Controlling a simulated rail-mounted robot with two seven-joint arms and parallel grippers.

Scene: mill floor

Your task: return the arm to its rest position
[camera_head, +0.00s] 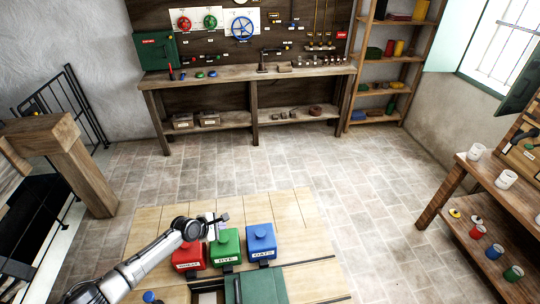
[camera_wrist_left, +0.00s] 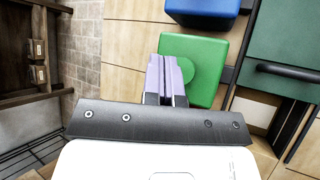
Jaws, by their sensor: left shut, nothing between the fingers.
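My left arm reaches in from the lower left in the head view. Its gripper (camera_head: 222,218) is over the wooden table (camera_head: 160,218), above the row of canisters. In the left wrist view its fingers (camera_wrist_left: 167,78) are shut together with nothing between them. They overlap the green canister (camera_wrist_left: 205,88) in that picture; I cannot tell the height gap. In the head view the red canister (camera_head: 188,260), green canister (camera_head: 225,250) and blue canister (camera_head: 261,240) stand in a row. The arm partly hides the red one. My right gripper is not in view.
A dark green panel with a handle (camera_head: 254,287) lies at the table's front, beside a dark slot. A workbench (camera_head: 250,74) stands at the far wall. Shelves with mugs (camera_head: 505,180) stand at right. Stone floor between is clear.

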